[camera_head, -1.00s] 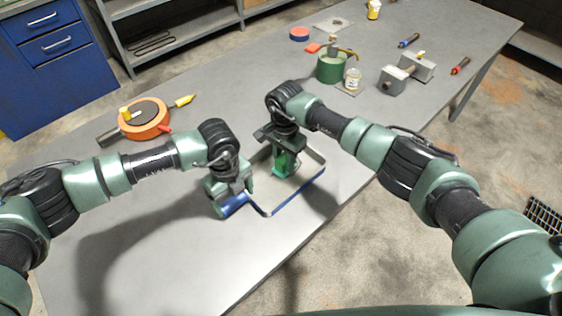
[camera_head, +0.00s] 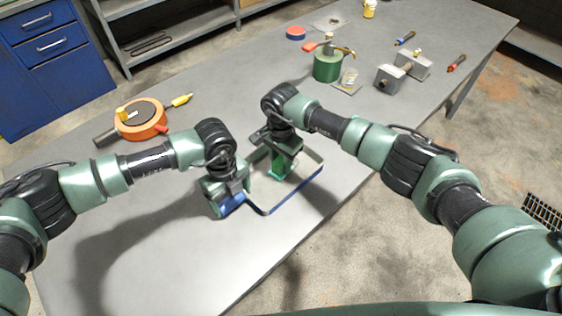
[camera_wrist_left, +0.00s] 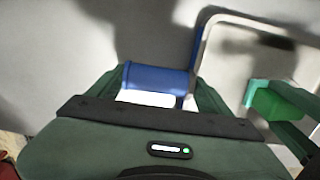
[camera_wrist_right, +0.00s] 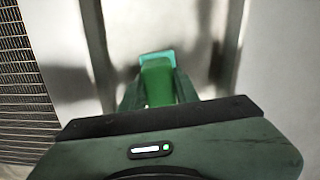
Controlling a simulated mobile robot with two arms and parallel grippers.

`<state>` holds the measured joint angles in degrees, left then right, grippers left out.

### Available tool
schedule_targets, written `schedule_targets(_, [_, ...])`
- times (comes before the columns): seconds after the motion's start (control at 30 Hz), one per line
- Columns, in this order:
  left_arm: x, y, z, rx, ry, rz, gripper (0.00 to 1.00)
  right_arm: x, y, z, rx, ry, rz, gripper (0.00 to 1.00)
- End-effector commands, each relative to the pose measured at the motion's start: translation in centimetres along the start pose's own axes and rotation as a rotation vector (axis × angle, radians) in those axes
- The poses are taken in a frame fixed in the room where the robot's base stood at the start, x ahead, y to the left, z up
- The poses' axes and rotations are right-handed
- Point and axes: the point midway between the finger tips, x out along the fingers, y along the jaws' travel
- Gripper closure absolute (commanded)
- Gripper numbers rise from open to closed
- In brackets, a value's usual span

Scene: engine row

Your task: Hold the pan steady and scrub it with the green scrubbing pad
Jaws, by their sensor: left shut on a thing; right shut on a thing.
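The pan is a shallow, pale square tray with a blue front edge (camera_head: 298,191) on the grey table. Its rim shows in the left wrist view (camera_wrist_left: 200,42). My left gripper (camera_head: 228,203) is shut on the pan's blue handle (camera_wrist_left: 155,78) at the left front corner. My right gripper (camera_head: 280,162) points down inside the pan and is shut on the green scrubbing pad (camera_wrist_right: 158,82). The pad has a green grip and a lighter teal base; it also shows in the left wrist view (camera_wrist_left: 280,102). Whether the base touches the pan floor is hard to tell.
An orange round item (camera_head: 143,122) and a yellow-tipped tool (camera_head: 181,100) lie at the left. A green canister (camera_head: 327,67), small jar (camera_head: 350,76) and grey metal blocks (camera_head: 390,78) stand further back. The table's front edge runs close to the pan.

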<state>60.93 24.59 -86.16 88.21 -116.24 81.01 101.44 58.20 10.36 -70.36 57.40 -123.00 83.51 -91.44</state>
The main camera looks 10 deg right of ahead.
Motion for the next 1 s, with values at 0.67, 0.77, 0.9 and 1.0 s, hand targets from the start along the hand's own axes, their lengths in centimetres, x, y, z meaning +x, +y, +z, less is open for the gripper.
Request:
schedule_targets(0.67, [-0.1, -0.1, 0.0, 0.000, -0.001, -0.002, 0.85, -3.4, 0.5, -3.4, -0.003, 0.002, -0.002, 1.00])
schedule_targets(0.77, [-0.1, -0.1, 0.0, 0.000, -0.001, -0.002, 0.85, -4.4, 0.5, -3.5, -0.001, 0.003, -0.002, 1.00])
schedule_targets(0.9, [-0.1, -0.1, 0.0, 0.000, -0.001, -0.002, 0.85, -5.6, 0.5, -3.5, -0.002, 0.003, -0.002, 1.00])
schedule_targets(1.0, [-0.1, -0.1, 0.0, 0.000, -0.001, -0.002, 0.85, -6.5, 0.5, -3.4, -0.002, 0.003, -0.003, 1.00])
